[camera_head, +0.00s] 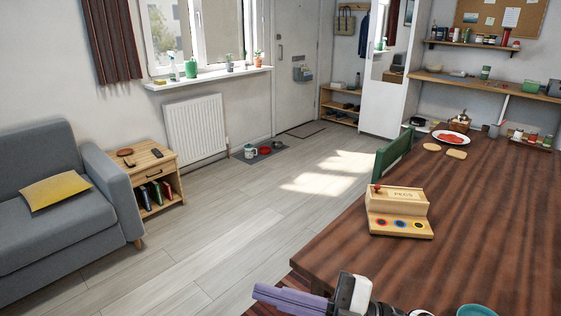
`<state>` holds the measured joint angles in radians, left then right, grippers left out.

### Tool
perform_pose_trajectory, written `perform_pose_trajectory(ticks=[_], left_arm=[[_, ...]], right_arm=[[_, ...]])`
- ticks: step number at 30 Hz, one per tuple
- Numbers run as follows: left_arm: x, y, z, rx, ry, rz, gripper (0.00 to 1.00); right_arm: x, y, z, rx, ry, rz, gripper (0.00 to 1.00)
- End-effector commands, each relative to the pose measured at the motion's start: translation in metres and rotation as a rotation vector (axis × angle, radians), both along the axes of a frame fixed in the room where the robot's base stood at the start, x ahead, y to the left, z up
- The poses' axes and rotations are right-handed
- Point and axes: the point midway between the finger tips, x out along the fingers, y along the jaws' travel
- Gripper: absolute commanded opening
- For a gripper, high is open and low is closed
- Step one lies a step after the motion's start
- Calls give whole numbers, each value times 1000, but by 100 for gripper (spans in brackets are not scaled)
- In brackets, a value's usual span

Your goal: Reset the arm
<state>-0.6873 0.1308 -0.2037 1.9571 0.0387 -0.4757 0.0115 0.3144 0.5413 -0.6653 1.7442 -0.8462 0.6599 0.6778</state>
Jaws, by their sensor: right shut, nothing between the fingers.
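My right gripper (290,298) shows at the bottom edge, low in front of the near left corner of the wooden table (480,235). Its purple finger part points left and is shut, with nothing held. The wrist beside it is grey, white and black and is cut off by the frame. My left gripper is not in view. A light wooden flap box (398,200) stands on the table, apart from my gripper. It has a red knob at its upper left and coloured round spots along its lower front.
A plate with red food (452,138) and bread slices (456,154) lie at the table's far end. A green chair (394,153) stands at its left side. A teal bowl (476,311) is at the bottom edge. The floor (215,240) at left is clear up to the grey sofa (60,215).

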Motion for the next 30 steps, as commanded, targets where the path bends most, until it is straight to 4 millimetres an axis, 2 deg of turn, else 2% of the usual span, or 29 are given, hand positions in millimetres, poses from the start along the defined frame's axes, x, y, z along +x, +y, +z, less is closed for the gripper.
perform_pose_trajectory(ticks=[2,4,5,8,9,11,12,15,18,21,24,30], left_arm=[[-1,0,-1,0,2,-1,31],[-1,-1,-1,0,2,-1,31],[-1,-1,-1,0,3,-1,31],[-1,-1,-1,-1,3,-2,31],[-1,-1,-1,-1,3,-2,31],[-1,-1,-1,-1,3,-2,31],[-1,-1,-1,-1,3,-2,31],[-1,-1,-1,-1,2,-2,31],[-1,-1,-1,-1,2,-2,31],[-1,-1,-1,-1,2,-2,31],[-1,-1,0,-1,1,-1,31],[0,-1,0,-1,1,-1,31]], right_arm=[[11,-10,-8,140,121,-179,0],[24,-31,-26,224,240,-354,0],[27,-41,-38,249,297,-429,0],[26,-81,-96,286,518,-677,0],[19,-96,-122,282,609,-765,0],[3,-116,-160,263,737,-876,0],[-11,-127,-185,244,822,-939,0],[-53,-148,-238,185,1014,-1060,0],[-95,-161,-275,127,1169,-1134,0],[-127,-167,-298,82,1278,-1174,0],[-146,-169,-309,57,1335,-1190,0],[-151,-170,-313,47,1355,-1195,0]])
